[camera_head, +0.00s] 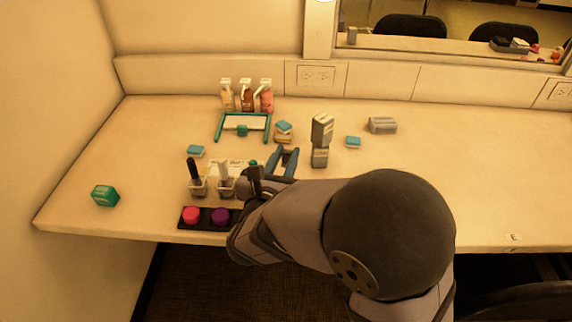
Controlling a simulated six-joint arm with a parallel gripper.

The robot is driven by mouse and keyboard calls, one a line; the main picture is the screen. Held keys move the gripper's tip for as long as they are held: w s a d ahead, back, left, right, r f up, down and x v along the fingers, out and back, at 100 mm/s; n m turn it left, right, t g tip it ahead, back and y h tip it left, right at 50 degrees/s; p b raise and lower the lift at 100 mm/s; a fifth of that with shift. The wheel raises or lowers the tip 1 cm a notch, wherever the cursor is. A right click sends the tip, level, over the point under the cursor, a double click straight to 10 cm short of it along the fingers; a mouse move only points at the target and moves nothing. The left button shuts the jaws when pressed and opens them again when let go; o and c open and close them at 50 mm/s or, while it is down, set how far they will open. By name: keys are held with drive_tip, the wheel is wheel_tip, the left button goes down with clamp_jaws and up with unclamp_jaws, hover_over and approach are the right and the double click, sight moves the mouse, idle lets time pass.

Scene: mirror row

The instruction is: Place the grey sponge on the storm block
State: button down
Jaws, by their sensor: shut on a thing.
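A low grey brick-shaped piece (382,125), which looks like the grey sponge, lies on the counter at the right. Left of it a grey block (319,157) stands upright with another grey block (322,128) on top; I cannot tell which is the storm block. My gripper (256,177) is low over the counter beside the jars, mostly hidden by my own arm. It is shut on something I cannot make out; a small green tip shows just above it. It is well left of and nearer than the grey pieces.
Two jars with brushes (197,187) and a black tray (205,225) with red and purple pucks are close to my gripper. Blue bars (283,162), a teal frame (242,127), bottles (246,97), blue sponges (353,142) and a green block (105,195) stand around. The right counter is clear.

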drive_tip(key=shift+r+p, duration=0.35)
drive_tip(key=shift+r, duration=2.3)
